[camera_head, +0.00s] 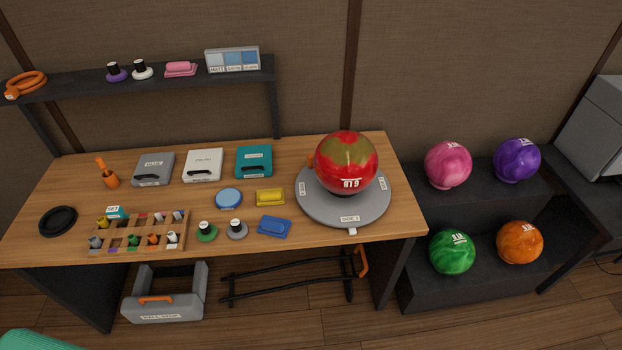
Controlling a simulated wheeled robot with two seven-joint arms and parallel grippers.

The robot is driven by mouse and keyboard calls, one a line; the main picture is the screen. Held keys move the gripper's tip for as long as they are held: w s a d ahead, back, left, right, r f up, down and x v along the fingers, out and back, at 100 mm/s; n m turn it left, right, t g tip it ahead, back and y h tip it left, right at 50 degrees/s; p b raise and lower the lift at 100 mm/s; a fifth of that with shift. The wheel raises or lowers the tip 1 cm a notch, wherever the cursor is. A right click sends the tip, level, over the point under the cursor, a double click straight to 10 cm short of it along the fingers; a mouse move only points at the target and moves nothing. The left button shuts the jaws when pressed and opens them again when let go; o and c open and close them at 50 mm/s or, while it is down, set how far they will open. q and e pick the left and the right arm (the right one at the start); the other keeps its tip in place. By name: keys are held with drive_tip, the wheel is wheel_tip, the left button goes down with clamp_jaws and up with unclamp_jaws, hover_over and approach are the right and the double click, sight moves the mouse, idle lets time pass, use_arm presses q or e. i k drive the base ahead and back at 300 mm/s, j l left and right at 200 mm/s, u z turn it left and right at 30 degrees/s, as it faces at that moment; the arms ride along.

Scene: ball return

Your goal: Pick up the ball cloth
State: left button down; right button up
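I cannot tell for sure which thing is the ball cloth. A pink folded-looking bundle (180,69) lies on the raised shelf at the back left, between a white-based bottle and a sample board. On the wooden table (315,148), a flat yellow pad (270,197) and a flat blue pad (274,227) lie left of a red and olive bowling ball (346,162). The ball rests on a round grey turntable (362,208). Neither of my grippers shows in the head view.
Three cases, including a teal one (254,161), stand at the table's back. A wooden rack (140,231) of small items and a black ring (58,220) are at left. Several balls sit on a dark stand (430,292) at right. A grey toolbox (165,307) is below.

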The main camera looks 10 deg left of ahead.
sight(279, 227)
drive_tip(key=i+l, duration=0.2)
drive_tip(key=i, duration=0.2)
drive_tip(key=i+l, duration=0.15)
drive_tip(key=i, duration=0.2)
drive_tip(key=i+l, duration=0.2)
drive_tip(key=i, duration=0.2)
drive_tip(key=u, duration=0.4)
drive_tip(key=i+l+u, duration=0.1)
drive_tip(key=u, duration=0.3)
drive_tip(key=i+u, duration=0.1)
drive_tip(key=u, duration=0.3)
